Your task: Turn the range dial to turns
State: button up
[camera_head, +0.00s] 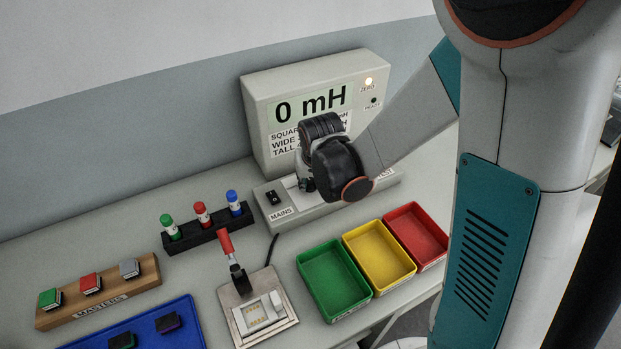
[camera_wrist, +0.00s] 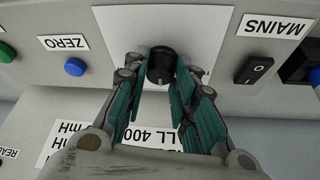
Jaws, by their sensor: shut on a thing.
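The range dial (camera_wrist: 161,66) is a black round knob on a white plate (camera_wrist: 205,28) on the front panel of the meter, seen in the wrist view. My gripper (camera_wrist: 160,82) has its teal fingers on both sides of the dial, shut on it. In the head view my gripper (camera_head: 308,172) is at the meter's control panel, and the wrist hides the dial. The meter (camera_head: 262,93) shows "0 mH" on its display (camera_head: 311,104). The ZERO lamp (camera_head: 368,81) is lit, and the READY lamp (camera_head: 374,100) is dark.
The mains switch (camera_wrist: 257,68) and blue ZERO button (camera_wrist: 75,67) flank the dial. Green (camera_head: 309,262), yellow (camera_head: 351,237) and red (camera_head: 392,213) bins stand in front. A red-handled fixture (camera_head: 225,300), a marker rack (camera_head: 178,246), a wooden masters block (camera_head: 139,285) and a blue tray (camera_head: 192,333) are left.

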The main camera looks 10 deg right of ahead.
jog(key=n+y, duration=0.1)
jog(key=n, duration=0.1)
jog(key=n+y+b, duration=0.1)
jog(key=n, duration=0.2)
jog(key=shift+d, duration=0.2)
jog(key=n+g+y, duration=0.1)
jog(key=n, duration=0.2)
jog(key=n+g+y+b, duration=0.1)
jog(key=n, duration=0.2)
jog(key=shift+w+n, duration=0.15)
jog(key=shift+n, duration=0.25)
dwell(0.4)
jog(key=o, duration=1.1)
jog(key=shift+c, duration=0.2)
jog(key=shift+d, duration=0.1)
jog(key=v, duration=1.2)
jog(key=shift+r, duration=0.1)
